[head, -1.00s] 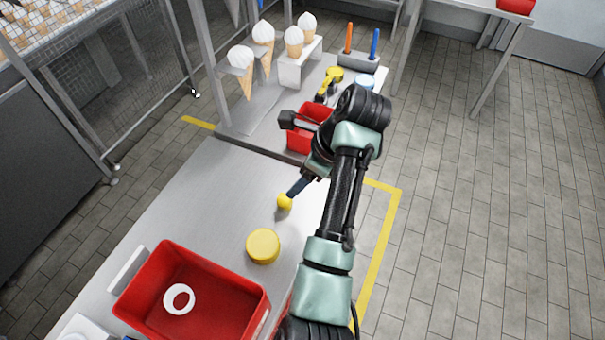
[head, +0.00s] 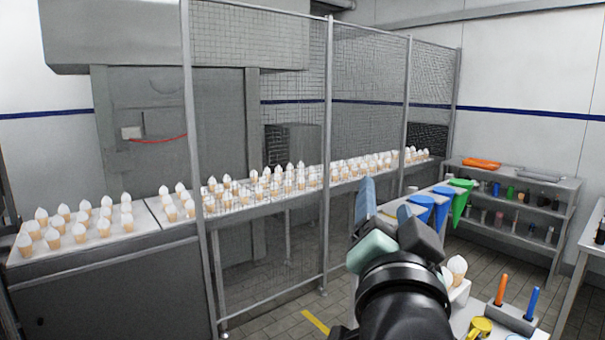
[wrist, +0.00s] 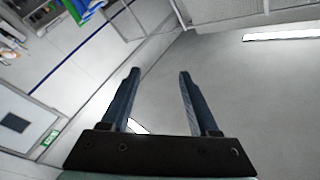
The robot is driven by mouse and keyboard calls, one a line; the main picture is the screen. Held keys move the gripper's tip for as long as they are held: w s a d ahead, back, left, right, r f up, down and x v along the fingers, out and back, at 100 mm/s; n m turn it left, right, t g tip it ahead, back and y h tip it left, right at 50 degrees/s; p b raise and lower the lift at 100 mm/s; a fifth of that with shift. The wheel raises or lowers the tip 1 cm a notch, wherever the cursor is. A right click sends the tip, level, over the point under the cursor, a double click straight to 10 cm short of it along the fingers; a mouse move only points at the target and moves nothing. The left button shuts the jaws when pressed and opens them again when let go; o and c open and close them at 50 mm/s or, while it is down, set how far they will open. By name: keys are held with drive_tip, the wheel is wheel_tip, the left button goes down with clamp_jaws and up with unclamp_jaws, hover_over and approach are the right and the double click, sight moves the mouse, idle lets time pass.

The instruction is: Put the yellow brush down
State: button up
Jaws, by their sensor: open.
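My gripper (head: 385,207) is raised in the middle of the head view and points upward. In the wrist view my gripper (wrist: 158,74) has its two blue fingers wide apart, with nothing between them. I cannot make out the yellow brush for certain in either current view. A yellow object (head: 480,327) is partly cut off at the bottom edge of the head view, on the bench; I cannot tell what it is.
A mesh fence (head: 290,95) stands behind my arm, before a conveyor (head: 160,236) with many white-topped cones. Blue cones (head: 421,208) and a green cone (head: 461,199) hang near my gripper. A tool holder (head: 513,320) and a shelf (head: 540,215) are at right.

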drive_tip(key=s+a+r+n+t+y, duration=0.3)
drive_tip(key=s+a+r+n+t, duration=0.5)
drive_tip(key=s+r, duration=0.6)
drive_tip(key=shift+s+a+r+n, duration=0.4)
drive_tip(key=shift+a+r+n, duration=0.1)
drive_tip(key=shift+a+n, duration=0.4)
drive_tip(key=shift+f, duration=0.15)
